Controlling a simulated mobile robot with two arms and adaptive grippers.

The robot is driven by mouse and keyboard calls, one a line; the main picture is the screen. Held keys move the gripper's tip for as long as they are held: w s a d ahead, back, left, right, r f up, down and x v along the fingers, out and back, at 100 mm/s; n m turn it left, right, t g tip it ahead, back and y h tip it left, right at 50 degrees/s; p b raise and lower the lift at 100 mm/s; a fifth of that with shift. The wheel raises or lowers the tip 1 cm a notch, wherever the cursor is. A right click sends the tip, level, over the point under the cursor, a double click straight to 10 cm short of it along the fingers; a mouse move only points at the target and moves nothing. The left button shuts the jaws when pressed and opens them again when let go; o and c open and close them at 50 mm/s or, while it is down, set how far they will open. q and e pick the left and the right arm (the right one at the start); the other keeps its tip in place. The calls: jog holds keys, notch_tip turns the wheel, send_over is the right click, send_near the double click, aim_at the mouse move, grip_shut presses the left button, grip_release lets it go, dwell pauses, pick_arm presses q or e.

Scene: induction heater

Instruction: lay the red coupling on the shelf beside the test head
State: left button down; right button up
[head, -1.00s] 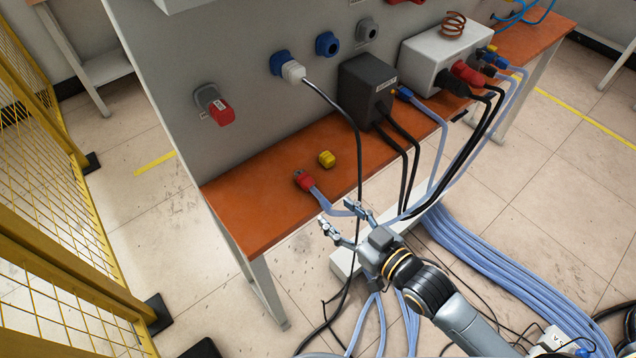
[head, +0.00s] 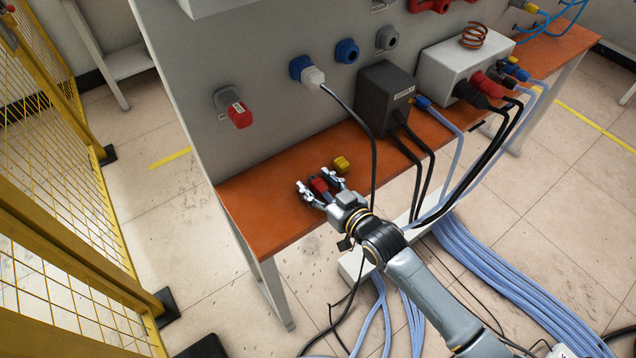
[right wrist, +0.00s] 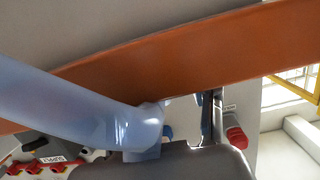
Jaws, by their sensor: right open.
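The red coupling (head: 318,185) lies on the orange shelf (head: 262,219), left of a small yellow part. My right gripper (head: 315,180) is open, with its fingers on either side of the coupling. Whether they touch it cannot be told. In the right wrist view a pale blue hose (right wrist: 80,105) crosses close to the camera, and the coupling is not clearly visible there. A white box (head: 437,68) with a copper coil on top stands farther right along the shelf. No label identifies the test head. My left gripper is not in view.
The yellow part (head: 341,164) sits close to my right gripper. A black box (head: 384,95) with cables stands on the shelf. A red-capped socket (head: 238,115) juts from the grey panel. The shelf's left end is bare. A yellow mesh fence (head: 60,210) stands at left.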

grip_shut()
dwell(0.3)
